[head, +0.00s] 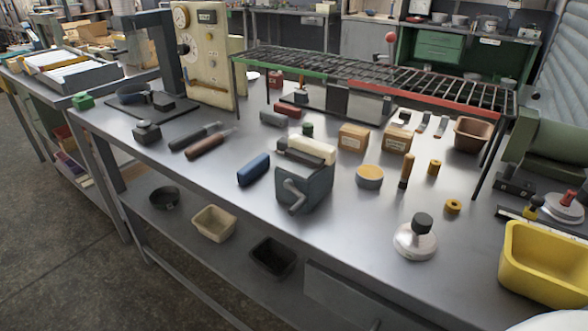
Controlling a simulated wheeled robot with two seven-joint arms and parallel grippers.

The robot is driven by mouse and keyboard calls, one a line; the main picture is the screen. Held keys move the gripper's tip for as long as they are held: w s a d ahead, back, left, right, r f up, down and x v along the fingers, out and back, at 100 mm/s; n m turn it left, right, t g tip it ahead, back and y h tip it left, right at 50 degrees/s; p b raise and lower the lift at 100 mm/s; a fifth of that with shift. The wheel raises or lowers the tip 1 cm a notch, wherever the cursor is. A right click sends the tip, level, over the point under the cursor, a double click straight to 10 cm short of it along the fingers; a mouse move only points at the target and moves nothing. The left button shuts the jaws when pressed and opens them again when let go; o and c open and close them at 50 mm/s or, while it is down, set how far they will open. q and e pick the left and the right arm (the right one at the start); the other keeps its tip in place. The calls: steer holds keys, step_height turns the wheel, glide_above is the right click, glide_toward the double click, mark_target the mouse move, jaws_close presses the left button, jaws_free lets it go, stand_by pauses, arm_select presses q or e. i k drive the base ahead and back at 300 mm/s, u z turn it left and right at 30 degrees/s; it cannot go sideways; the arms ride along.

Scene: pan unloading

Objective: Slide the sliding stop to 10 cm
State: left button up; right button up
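No sliding stop shows clearly in the head view. A small yellow piece with a dark top (533,208) stands by a flat dark strip (510,213) with a pale edge at the right end of the bench. It may be the stop on its rail, but it is too small to tell. No scale marks or numbers can be read, so its position in centimetres cannot be told. Neither of my grippers is in view.
A yellow bin (545,268) stands just in front of the strip, and a round red-topped piece (567,204) is right of it. A green cylindrical machine (550,145) is behind. A silver dark-knobbed weight (415,240) stands left. The metal bench (345,235) has clear patches.

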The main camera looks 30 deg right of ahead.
mark_target(530, 212)
steer(key=u, duration=1.55)
steer(key=i, duration=0.55)
steer(key=z, duration=4.3)
steer(key=i, duration=0.5)
steer(key=z, duration=0.15)
steer(key=k, duration=0.2)
steer(key=z, duration=0.1)
